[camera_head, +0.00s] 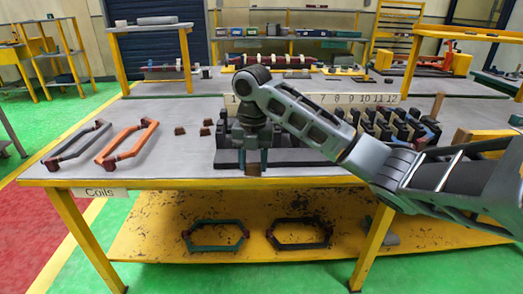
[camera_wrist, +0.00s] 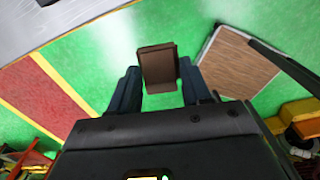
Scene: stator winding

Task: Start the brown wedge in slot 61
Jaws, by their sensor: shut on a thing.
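My gripper (camera_head: 254,160) points down at the front of the dark slotted stator block (camera_head: 290,158), left of its middle. It is shut on the brown wedge (camera_head: 253,170), whose lower end shows below the fingertips, in front of the block's face. In the wrist view the brown wedge (camera_wrist: 157,64) stands between the two dark fingers (camera_wrist: 157,88). I cannot tell whether the wedge touches the block. My arm hides much of the block and its number strip (camera_head: 365,98). Slot 61 cannot be made out.
An orange coil (camera_head: 128,141) and a grey coil (camera_head: 77,143) lie on the table (camera_head: 155,170) at left. Small brown pieces (camera_head: 180,131) lie between them and the block. Dark coils in the block (camera_head: 405,125) stand up at right. Two more coils (camera_head: 215,235) lie on the lower shelf.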

